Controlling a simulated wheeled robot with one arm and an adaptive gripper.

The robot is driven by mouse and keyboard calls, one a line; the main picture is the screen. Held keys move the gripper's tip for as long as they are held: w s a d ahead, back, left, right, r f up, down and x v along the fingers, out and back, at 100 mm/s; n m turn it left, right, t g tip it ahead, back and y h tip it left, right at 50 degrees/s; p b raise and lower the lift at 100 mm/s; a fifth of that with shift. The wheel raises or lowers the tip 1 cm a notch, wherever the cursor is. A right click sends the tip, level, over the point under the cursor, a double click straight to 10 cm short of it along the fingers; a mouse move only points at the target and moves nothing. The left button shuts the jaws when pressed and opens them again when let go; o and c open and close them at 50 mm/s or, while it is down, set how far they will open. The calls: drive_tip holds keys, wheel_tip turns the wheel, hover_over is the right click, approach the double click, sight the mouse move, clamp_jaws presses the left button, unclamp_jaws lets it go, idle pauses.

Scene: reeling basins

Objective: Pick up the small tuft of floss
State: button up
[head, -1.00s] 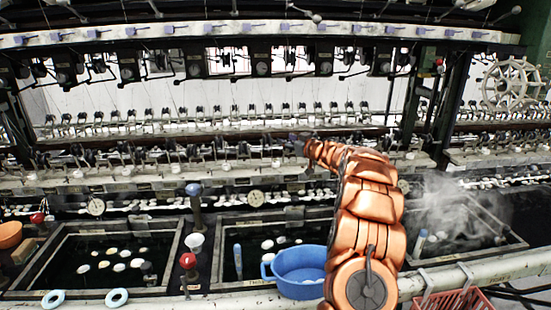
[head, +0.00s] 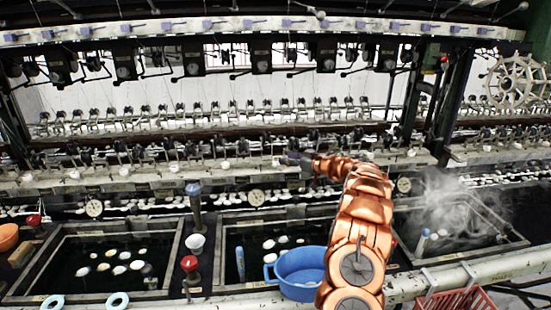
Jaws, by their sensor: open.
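My gripper (head: 292,158) is small and dark at the end of my copper arm, above the pale ledge of the reeling machine. It is open, and its fingertips are hard to make out. Several small white tufts sit spaced along that ledge. One white tuft (head: 275,162) is just left of my gripper, and another (head: 225,165) is farther left. I cannot tell which of them is the task's tuft of floss, or whether my gripper touches one.
A blue basin (head: 272,270) stands at the front beside my arm. Dark water basins with white cocoons (head: 120,270) lie left and centre. Steam rises from the right basin (head: 465,235). A red-knobbed post (head: 190,264), a white cup (head: 195,243) and a red crate (head: 455,300) are in front.

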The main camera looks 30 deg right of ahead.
sight(276, 158)
drive_tip(key=p+x, duration=0.1)
drive_tip(key=x, duration=0.4)
drive_tip(key=shift+s+a, duration=0.1)
drive_tip(key=shift+c, duration=0.3)
drive_tip(key=c, duration=0.7)
